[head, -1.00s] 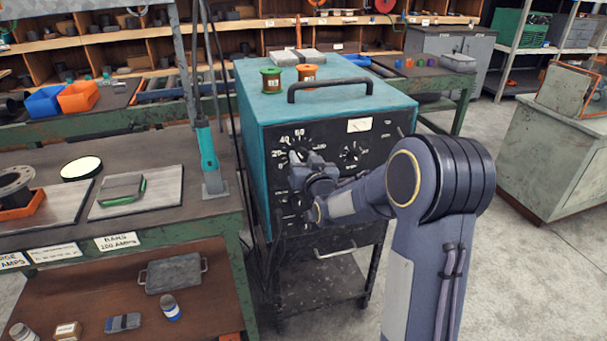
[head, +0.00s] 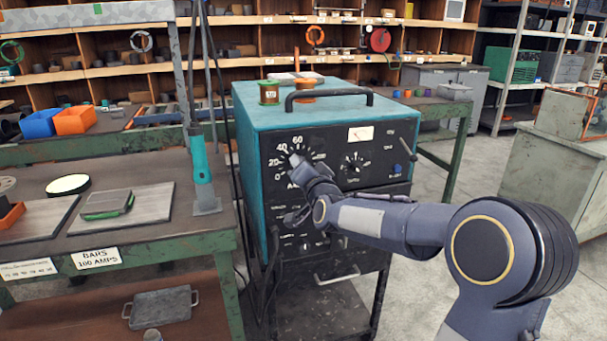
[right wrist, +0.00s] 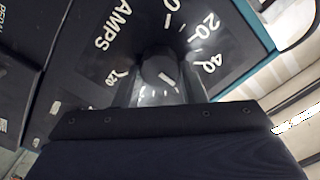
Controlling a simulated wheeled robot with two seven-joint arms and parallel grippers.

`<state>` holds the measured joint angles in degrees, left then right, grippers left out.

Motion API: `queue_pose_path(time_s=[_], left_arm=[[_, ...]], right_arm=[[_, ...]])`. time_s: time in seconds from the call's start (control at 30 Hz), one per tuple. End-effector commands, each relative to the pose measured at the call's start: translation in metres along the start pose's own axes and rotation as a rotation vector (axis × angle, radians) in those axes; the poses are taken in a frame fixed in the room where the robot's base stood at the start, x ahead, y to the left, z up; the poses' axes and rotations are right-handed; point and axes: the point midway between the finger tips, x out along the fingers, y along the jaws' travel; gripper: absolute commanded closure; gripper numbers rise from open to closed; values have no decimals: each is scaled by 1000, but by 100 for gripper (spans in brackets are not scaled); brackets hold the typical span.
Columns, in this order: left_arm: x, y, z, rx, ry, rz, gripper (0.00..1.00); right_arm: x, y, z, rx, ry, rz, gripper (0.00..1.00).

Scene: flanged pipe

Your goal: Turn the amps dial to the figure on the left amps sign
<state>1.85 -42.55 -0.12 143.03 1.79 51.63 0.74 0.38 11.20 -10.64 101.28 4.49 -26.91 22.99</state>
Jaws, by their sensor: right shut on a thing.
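The amps dial, a round grey knob (right wrist: 158,69) on the black panel of a teal machine (head: 335,135), shows in the right wrist view. Around it I read 0, 20, 40 and 120; the figures between 40 and 120 are hidden. Its white mark points down and right in that view, into the hidden part of the scale. My right gripper (head: 298,161) is shut on the knob, one finger on each side, seen close up in the wrist view (right wrist: 160,80). A bench-edge sign (head: 95,258) seems to read BARS 100 AMPS. My left gripper is not in view.
A second dial (head: 353,163) and a meter (head: 361,133) sit right of the amps dial. The workbench (head: 225,226) stands close at the machine's left, with a teal-handled tool (head: 198,160) near its corner. Open floor lies to the right.

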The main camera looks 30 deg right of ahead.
Motion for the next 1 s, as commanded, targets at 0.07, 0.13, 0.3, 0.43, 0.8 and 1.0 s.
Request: queue_pose_path(time_s=[0.07, 0.13, 0.3, 0.43, 0.8, 1.0], left_arm=[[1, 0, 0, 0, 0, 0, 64], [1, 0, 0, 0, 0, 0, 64], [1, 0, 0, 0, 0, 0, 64], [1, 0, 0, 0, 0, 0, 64], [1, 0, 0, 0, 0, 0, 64], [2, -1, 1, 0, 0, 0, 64]], right_arm=[[0, 1, 1, 6, -2, 1, 86], [0, 0, 1, 8, -2, 1, 86], [0, 0, 1, 8, -2, 1, 86], [0, 0, 1, 7, -2, 1, 62], [0, 0, 0, 6, -1, 1, 41], [-12, 0, -1, 7, 1, -1, 41]])
